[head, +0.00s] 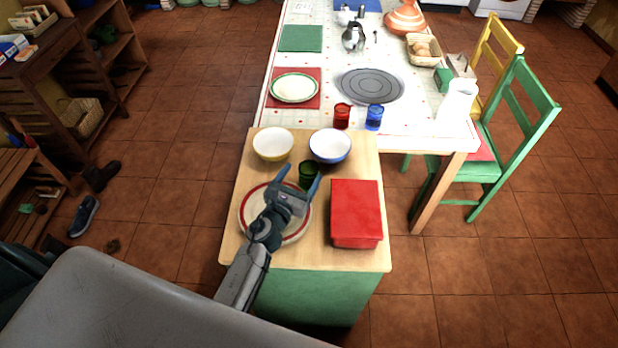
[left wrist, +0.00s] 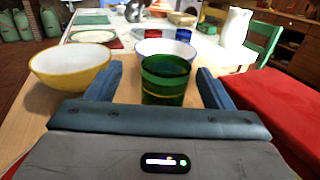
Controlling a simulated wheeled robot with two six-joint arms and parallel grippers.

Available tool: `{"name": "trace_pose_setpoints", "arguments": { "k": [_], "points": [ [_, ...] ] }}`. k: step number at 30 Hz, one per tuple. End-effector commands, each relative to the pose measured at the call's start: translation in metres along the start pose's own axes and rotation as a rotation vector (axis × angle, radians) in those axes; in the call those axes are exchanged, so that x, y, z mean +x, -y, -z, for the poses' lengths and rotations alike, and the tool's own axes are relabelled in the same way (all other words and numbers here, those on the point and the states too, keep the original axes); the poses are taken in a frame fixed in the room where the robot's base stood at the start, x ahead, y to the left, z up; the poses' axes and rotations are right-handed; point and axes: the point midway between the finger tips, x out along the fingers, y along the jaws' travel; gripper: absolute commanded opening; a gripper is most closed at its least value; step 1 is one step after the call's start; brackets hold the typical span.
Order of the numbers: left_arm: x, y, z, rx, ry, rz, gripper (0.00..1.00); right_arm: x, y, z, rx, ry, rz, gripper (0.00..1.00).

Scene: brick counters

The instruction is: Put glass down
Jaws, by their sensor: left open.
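A dark green glass (head: 308,175) stands upright on the wooden top of a small green cabinet (head: 255,190). It also shows in the left wrist view (left wrist: 166,80), between my two blue fingers. My left gripper (head: 300,182) is open, with one finger on each side of the glass. A gap shows between the glass and each finger in the left wrist view. Whether the glass bottom rests on the wood is hidden there by the gripper's palm. My right gripper is not in view.
A red-rimmed plate (head: 248,208) lies under my left arm. A yellow bowl (head: 273,143) and a blue-rimmed bowl (head: 330,146) stand behind the glass. A red box (head: 355,212) sits to the right. Red (head: 342,116) and blue (head: 374,117) glasses stand on the table beyond.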

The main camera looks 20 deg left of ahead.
Motion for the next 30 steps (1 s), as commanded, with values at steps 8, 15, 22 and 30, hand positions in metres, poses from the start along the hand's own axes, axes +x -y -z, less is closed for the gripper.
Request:
{"name": "trace_pose_setpoints", "arguments": {
  "k": [8,15,22,30],
  "points": [
    [0.030,0.006,0.001,-0.004,0.001,-0.001,0.75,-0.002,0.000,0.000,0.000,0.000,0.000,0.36],
    [0.056,0.008,0.003,-0.001,0.000,-0.001,0.75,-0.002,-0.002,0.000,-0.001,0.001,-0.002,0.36],
    [0.057,0.008,0.003,-0.002,0.000,-0.001,0.75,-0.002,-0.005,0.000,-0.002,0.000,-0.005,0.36],
    [0.057,0.007,0.003,-0.002,0.000,-0.001,0.24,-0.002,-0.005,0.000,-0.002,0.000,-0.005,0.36]
  ]
}}
